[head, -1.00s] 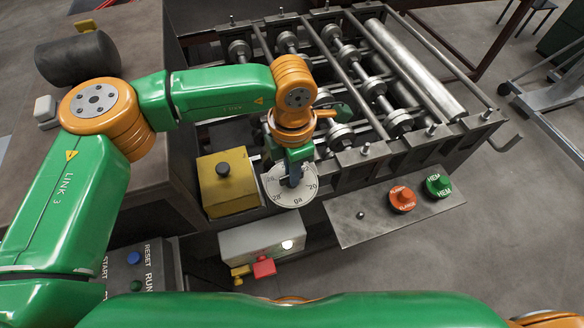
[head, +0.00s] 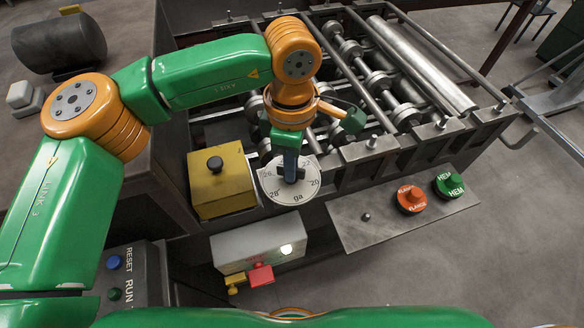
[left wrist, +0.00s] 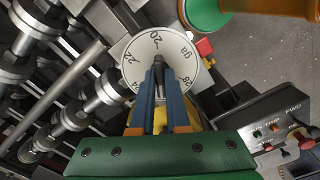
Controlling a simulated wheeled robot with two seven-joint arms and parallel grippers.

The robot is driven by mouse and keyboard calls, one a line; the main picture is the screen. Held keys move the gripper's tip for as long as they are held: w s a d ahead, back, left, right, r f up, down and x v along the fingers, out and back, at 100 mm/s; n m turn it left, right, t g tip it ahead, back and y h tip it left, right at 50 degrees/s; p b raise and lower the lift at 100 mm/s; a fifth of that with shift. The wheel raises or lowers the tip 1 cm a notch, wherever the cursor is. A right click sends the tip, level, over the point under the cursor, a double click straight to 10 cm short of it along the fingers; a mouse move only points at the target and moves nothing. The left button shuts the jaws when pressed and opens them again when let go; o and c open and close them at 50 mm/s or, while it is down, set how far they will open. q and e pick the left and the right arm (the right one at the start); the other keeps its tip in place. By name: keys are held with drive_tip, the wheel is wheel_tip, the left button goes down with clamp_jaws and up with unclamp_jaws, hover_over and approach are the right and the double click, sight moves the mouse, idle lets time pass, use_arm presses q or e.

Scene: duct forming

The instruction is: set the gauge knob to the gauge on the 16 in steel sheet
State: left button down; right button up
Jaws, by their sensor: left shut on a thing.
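The gauge dial (head: 298,199) is a round white plate marked 20, 26, 28 and "ga" in the head view, on the front of the roll machine. The left wrist view shows the same dial (left wrist: 181,52), with 20 and 22 also readable. My left gripper (head: 290,176) reaches down onto the middle of the dial. In the left wrist view its blue fingers (left wrist: 160,72) are shut on the dark gauge knob (left wrist: 159,90). The knob's pointer is mostly hidden by the fingers, so its setting is unclear. No steel sheet is recognisable. My right gripper is not in view.
A yellow box (head: 222,182) with a black knob stands just left of the dial. A white box (head: 240,247) with a lit lamp is below it. A plate at right carries a red knob (head: 411,199) and a green HEM knob (head: 448,186). Rollers (head: 375,80) lie behind.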

use_arm(q)
drive_tip(key=m+b, duration=0.1)
drive_tip(key=m, duration=0.1)
drive_tip(key=shift+m, duration=0.4)
drive_tip(key=m, duration=0.2)
drive_tip(key=shift+m, duration=0.4)
drive_tip(key=m, duration=0.5)
drive_tip(key=shift+r+m+b, duration=0.1)
drive_tip(key=shift+m+b, duration=0.2)
drive_tip(key=shift+b, duration=0.05)
drive_tip(key=shift+m, duration=0.3)
drive_tip(key=c, duration=0.9)
unclamp_jaws()
wheel_tip(320, 180, up, 7)
drive_tip(key=shift+r+b, duration=0.1)
drive_tip(key=shift+b, duration=0.2)
